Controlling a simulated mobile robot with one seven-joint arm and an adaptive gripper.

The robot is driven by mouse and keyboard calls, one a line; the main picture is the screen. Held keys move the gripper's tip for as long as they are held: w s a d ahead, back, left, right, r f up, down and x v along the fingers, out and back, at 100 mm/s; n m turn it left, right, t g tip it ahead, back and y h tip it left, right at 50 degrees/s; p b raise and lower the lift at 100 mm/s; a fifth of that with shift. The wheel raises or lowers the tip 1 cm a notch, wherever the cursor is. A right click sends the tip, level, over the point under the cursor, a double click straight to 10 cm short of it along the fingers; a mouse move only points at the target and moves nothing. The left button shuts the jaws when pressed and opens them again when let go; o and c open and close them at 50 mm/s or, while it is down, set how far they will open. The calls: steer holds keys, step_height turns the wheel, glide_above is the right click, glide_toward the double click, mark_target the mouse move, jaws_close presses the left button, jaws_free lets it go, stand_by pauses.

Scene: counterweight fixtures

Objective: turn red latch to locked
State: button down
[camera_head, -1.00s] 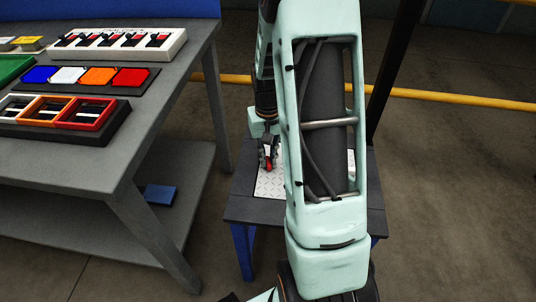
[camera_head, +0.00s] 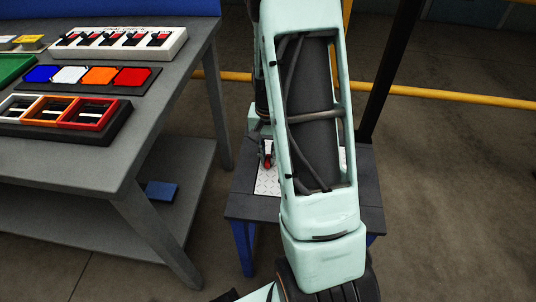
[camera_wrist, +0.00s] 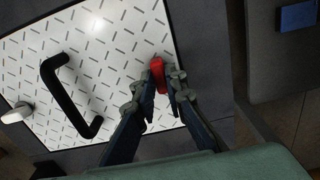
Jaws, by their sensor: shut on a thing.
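The red latch (camera_wrist: 158,72) shows in the wrist view near the right edge of a white tread-patterned plate (camera_wrist: 100,45). My gripper (camera_wrist: 158,92) is shut on the red latch, with one finger on each side of it. In the head view the red latch (camera_head: 268,149) is a small red spot on the plate (camera_head: 268,182), and my arm hides much of the plate and gripper. I cannot tell the latch's locked or unlocked marking.
A black handle (camera_wrist: 70,95) and a pale knob (camera_wrist: 17,112) sit on the plate left of my gripper. The plate rests on a dark low table (camera_head: 250,207). A grey workbench (camera_head: 150,130) with coloured trays stands to the left. A blue block (camera_head: 161,191) lies on its shelf.

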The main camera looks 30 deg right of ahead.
mark_target(268, 158)
steer(key=c, duration=2)
jaws_free()
steer(key=shift+o, duration=0.2)
steer(key=shift+r, duration=0.1)
step_height(268, 158, up, 12)
